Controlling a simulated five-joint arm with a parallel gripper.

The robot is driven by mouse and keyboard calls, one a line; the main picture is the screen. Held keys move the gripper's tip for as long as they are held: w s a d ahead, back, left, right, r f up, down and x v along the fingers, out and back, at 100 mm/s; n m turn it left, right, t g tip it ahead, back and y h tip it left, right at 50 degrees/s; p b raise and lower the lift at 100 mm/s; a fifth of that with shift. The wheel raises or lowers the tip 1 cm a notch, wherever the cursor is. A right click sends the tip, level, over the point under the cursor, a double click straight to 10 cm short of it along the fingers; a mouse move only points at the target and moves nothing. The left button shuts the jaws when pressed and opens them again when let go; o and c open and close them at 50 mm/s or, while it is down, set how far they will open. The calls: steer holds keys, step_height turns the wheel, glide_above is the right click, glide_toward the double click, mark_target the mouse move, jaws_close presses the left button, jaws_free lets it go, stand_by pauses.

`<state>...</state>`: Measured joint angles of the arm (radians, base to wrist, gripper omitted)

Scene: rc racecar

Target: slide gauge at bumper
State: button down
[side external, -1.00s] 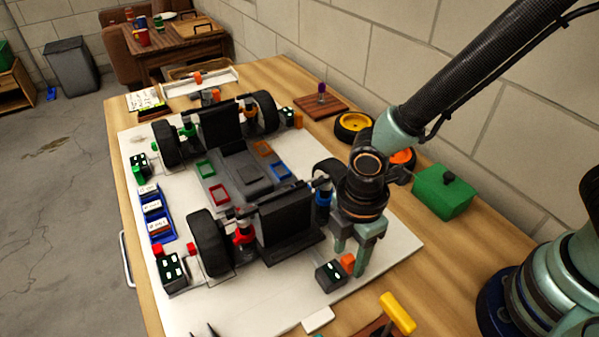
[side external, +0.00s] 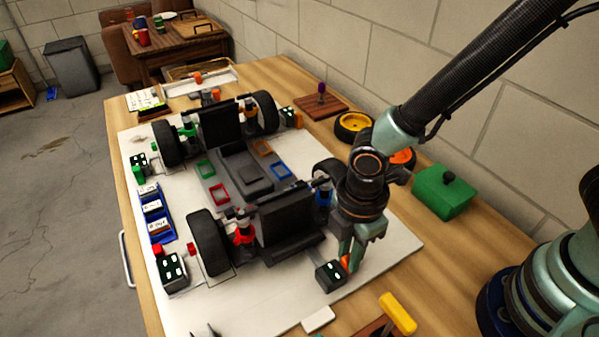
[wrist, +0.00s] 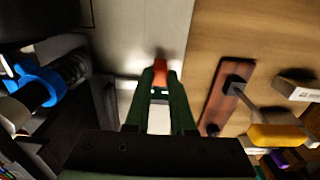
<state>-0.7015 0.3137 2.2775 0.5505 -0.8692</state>
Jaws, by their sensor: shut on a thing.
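An orange block (side external: 345,264) sits beside a black box with pale marks (side external: 330,275) on the white board, near the front right corner of the racecar. My gripper (side external: 347,262) points down and is shut on the orange block. In the wrist view my gripper (wrist: 160,82) has its green fingers closed together on the orange block (wrist: 160,69). The racecar's dark end panel (side external: 290,247), at the bumper end, is to the left of my gripper. I cannot tell whether the orange block is joined to the black box.
The blue shock (wrist: 38,86) and wheel parts lie close on the left in the wrist view. A yellow-handled tool (side external: 397,313) and a white block (side external: 318,319) are near the front. A green box (side external: 442,192) stands at right. Bare white board (side external: 395,248) lies right of my gripper.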

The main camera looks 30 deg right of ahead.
stand_by(0.8)
steer(key=shift+w+r, duration=0.1)
steer(key=shift+w, duration=1.75)
steer(key=c, duration=0.8)
jaws_free()
steer(key=shift+o, duration=0.2)
step_height(320, 180, up, 12)
steer(key=shift+s, duration=0.1)
steer(key=d+r+m+t, duration=0.2)
steer(key=d+r+m, duration=0.2)
steer(key=d+m, duration=0.5)
steer(key=d+r+m+t, duration=0.3)
steer(key=d+r+m, duration=0.1)
steer(key=d+m, duration=0.5)
steer(key=d, duration=0.2)
steer(key=shift+w+d+r+t, duration=0.25)
steer(key=shift+d+r+t, duration=0.05)
steer(key=shift+d, duration=0.1)
